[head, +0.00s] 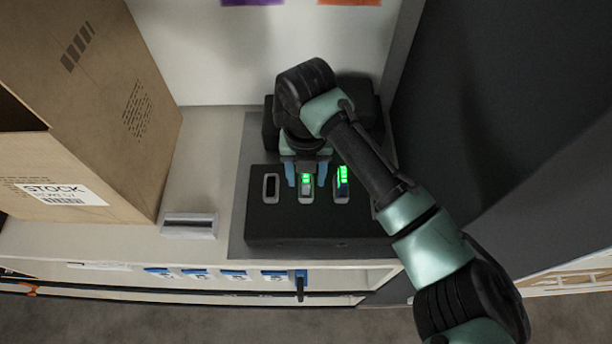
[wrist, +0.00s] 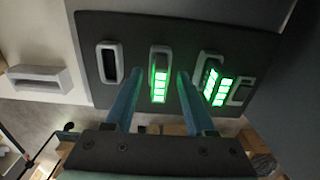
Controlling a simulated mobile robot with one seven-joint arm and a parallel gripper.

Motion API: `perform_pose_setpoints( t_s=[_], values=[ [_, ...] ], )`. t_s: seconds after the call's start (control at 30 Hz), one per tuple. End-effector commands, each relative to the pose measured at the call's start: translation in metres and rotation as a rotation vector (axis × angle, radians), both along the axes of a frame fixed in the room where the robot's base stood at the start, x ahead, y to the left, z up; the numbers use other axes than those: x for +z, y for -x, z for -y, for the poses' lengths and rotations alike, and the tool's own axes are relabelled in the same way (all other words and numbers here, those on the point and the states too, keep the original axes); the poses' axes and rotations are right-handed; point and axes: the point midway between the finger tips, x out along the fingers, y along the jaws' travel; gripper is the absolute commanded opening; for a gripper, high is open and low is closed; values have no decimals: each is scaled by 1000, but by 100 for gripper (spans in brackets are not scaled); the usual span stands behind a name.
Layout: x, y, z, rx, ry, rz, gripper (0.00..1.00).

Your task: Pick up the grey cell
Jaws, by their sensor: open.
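A black charging dock (head: 270,228) with three slots lies on the bench and also shows in the wrist view (wrist: 135,25). Its left slot (head: 271,187) looks empty. A cell that looks grey, with green lit bars, the grey cell (head: 306,194), stands in the middle slot; it also shows in the wrist view (wrist: 159,88). A darker cell (head: 342,184) with green bars is in the right slot. My gripper (head: 306,181) is open, its blue fingers on the left and right of the middle cell. I cannot tell whether they touch it.
A grey open holder (head: 189,226) lies on the bench left of the dock. A large cardboard carton (head: 120,110) stands further left. A dark panel (head: 480,100) rises on the right. Blue-labelled fittings line the shelf front below.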

Motion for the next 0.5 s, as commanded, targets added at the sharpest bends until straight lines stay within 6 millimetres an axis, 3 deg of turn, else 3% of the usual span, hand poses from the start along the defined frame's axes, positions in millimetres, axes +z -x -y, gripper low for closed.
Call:
perform_pose_setpoints(
  t_s=[0.23,0.5],
  values=[
    [-3,0,0,0,0,1,55],
    [-2,0,0,0,0,1,6]
  ],
)
